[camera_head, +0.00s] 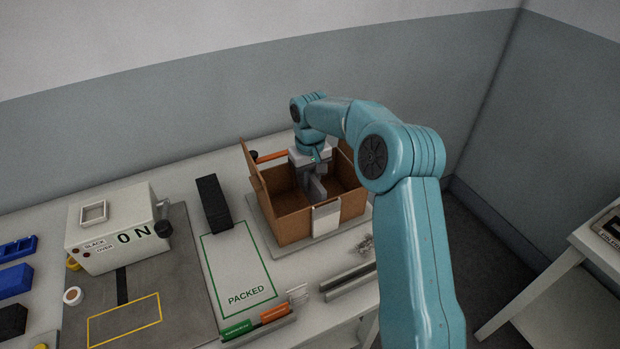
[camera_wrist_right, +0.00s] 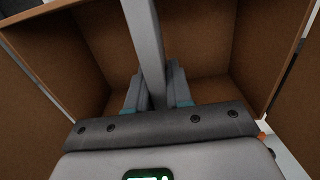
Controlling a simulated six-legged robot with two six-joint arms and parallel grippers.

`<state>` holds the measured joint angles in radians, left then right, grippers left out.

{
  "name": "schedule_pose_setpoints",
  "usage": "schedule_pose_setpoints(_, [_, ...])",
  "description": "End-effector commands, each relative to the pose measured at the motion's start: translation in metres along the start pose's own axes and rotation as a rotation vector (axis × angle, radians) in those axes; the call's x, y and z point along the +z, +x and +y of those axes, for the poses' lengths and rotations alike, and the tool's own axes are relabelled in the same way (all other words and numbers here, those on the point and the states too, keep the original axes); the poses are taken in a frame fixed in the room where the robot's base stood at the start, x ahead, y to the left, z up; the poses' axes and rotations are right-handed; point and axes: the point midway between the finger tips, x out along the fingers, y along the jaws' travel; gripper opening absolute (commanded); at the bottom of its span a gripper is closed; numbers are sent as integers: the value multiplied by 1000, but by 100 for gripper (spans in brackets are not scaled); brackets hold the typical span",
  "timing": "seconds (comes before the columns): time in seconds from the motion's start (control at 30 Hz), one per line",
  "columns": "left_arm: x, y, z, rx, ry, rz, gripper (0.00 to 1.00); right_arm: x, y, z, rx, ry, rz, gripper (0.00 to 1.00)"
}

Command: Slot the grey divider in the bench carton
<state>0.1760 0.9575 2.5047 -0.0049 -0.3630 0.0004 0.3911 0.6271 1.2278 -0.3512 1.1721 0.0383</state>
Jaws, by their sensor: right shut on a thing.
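The open brown carton (camera_head: 291,228) stands on a light grey plate on the bench, with flaps raised and a white label on its front. My right gripper (camera_head: 311,178) points down into the carton and is shut on the grey divider (camera_head: 318,190). In the right wrist view the divider (camera_wrist_right: 146,45) is a long grey strip between the two fingers (camera_wrist_right: 155,92), with brown carton walls (camera_wrist_right: 200,50) on both sides. The divider's lower end and whether it sits in any slot cannot be made out. My left gripper is not in view.
Left of the carton are a green-outlined PACKED area (camera_head: 240,270), a black block (camera_head: 213,203) and a white switch box (camera_head: 113,230). Grey rails (camera_head: 348,282) and coloured tags (camera_head: 255,325) lie in front. An orange-handled thing (camera_head: 272,156) shows at the carton's back.

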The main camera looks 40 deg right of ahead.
Motion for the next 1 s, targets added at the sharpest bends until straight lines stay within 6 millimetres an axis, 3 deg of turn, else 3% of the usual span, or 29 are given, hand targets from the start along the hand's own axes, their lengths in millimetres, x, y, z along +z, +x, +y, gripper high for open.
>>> schedule_pose_setpoints(1.0, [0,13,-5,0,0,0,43,0,21,0,0,0,0,0])
